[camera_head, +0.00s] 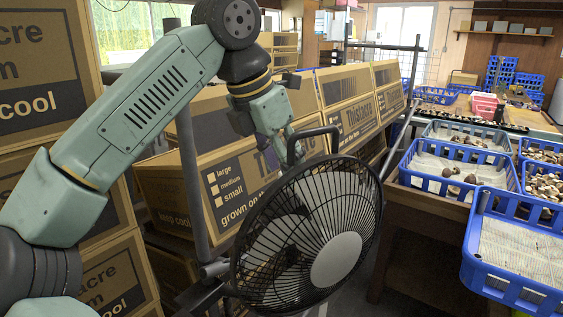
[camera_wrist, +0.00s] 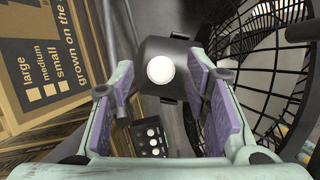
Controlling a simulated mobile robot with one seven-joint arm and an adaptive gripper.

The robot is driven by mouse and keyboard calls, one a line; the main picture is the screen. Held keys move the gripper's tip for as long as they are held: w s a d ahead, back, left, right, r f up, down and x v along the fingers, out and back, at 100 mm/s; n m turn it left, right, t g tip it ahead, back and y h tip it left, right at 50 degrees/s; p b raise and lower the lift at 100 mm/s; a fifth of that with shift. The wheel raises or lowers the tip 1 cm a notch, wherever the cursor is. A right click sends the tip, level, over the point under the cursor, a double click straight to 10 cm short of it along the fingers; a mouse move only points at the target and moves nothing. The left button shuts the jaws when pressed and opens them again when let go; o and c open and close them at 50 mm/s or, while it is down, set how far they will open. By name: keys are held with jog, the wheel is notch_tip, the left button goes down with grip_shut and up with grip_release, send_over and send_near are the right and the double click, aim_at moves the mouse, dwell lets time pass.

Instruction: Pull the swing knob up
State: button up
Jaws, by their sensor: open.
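A black fan (camera_head: 330,255) with a round wire cage stands in front of me. Its cage also shows at the right of the wrist view (camera_wrist: 262,75). Behind the cage is the dark motor housing (camera_wrist: 165,98). A round white knob (camera_wrist: 160,69), seen end-on, is on the housing; I take it for the swing knob. It is hidden in the head view. My gripper (camera_wrist: 160,82) is open, pointing down behind the cage, with one purple-padded finger on each side of the knob. I see a gap between knob and pads. In the head view my gripper (camera_head: 293,152) is partly hidden.
A panel with several pale buttons (camera_wrist: 152,140) sits lower on the fan. Cardboard boxes (camera_head: 225,185) are stacked behind and left of the fan. Blue crates (camera_head: 455,185) with mushrooms stand on a table at the right. The fan's cage is close to my right finger.

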jog(key=v, duration=1.2)
